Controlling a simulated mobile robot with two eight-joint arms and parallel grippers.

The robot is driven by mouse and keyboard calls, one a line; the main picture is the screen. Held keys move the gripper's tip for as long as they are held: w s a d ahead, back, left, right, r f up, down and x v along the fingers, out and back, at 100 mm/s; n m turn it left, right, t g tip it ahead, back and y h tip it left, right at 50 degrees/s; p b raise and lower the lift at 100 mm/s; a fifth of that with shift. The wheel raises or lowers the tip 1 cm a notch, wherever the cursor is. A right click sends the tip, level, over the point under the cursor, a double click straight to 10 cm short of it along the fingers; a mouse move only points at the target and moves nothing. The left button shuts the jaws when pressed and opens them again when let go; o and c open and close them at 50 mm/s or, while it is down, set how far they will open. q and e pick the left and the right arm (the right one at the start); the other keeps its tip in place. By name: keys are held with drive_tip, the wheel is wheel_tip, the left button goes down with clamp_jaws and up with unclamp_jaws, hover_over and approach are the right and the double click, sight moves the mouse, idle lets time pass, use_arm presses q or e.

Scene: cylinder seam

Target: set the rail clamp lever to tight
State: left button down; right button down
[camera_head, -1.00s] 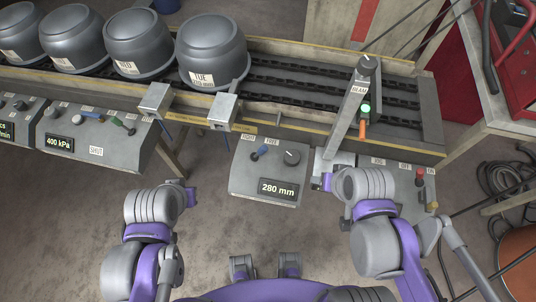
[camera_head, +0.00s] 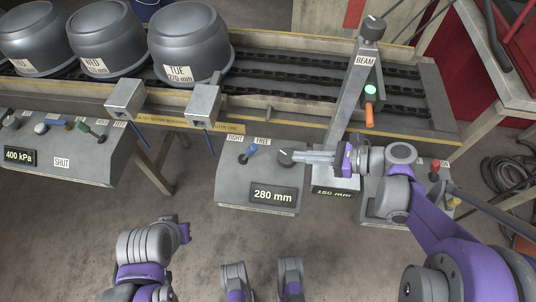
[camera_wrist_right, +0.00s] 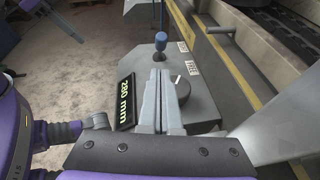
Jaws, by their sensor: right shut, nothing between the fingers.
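The rail clamp lever (camera_head: 251,151) is a small blue-knobbed lever on the grey sloped box with the 280 mm display. It stands between the TIGHT and FREE labels and leans to the right, towards FREE. In the right wrist view the lever (camera_wrist_right: 160,44) is upright beyond the fingertips, apart from them. My right gripper (camera_head: 296,157) is shut and empty, its fingers pointing left over the dial side of the box. In the wrist view its fingers (camera_wrist_right: 158,90) lie together. My left gripper (camera_head: 183,232) is low at the left; its fingers cannot be made out.
A dark dial (camera_head: 286,157) is close beside my right fingertips. The 280 mm display (camera_head: 273,195) is below it. The upright BEAM post (camera_head: 355,100) stands to the right, and the conveyor (camera_head: 300,80) runs behind.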

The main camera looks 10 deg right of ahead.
drive_tip(key=shift+a, duration=0.1)
drive_tip(key=b, duration=0.2)
approach(249, 153)
drive_tip(key=w+a+f, duration=0.2)
drive_tip(key=a+f, duration=0.1)
drive_tip(key=shift+w+a, duration=0.3)
drive_tip(key=shift+p, duration=0.3)
